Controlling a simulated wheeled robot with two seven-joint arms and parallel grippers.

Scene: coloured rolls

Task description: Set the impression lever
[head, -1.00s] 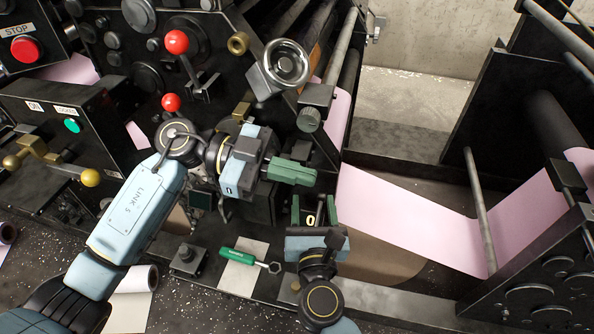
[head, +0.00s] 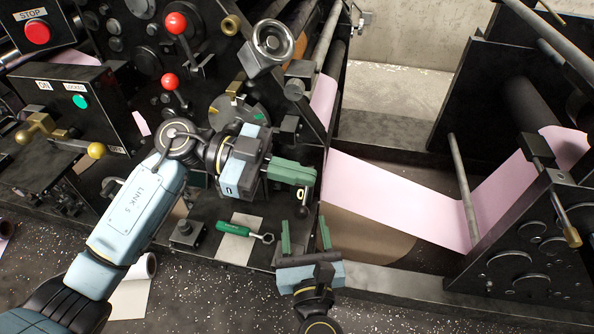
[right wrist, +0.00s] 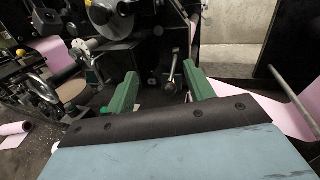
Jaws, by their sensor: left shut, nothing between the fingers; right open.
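Two levers with red ball knobs stand on the press side, an upper one (head: 176,23) and a lower one (head: 169,81). A small metal lever (head: 302,211) hangs just below my left fingertips; it shows with a rounded end in the right wrist view (right wrist: 171,84). No label shows which is the impression lever. My left gripper (head: 312,175) is shut and empty, its green fingers pointing right, in front of the press. My right gripper (head: 305,228) is open, its fingers pointing up below the small lever. In the right wrist view that lever appears between the open fingers (right wrist: 160,90), apart from them.
A handwheel (head: 273,40) juts out above. A pink paper web (head: 400,195) runs to the right. A green-handled wrench (head: 240,231) lies on a pale sheet near the front edge. A STOP button (head: 37,33) and a brass handle with a ball (head: 96,150) are at left.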

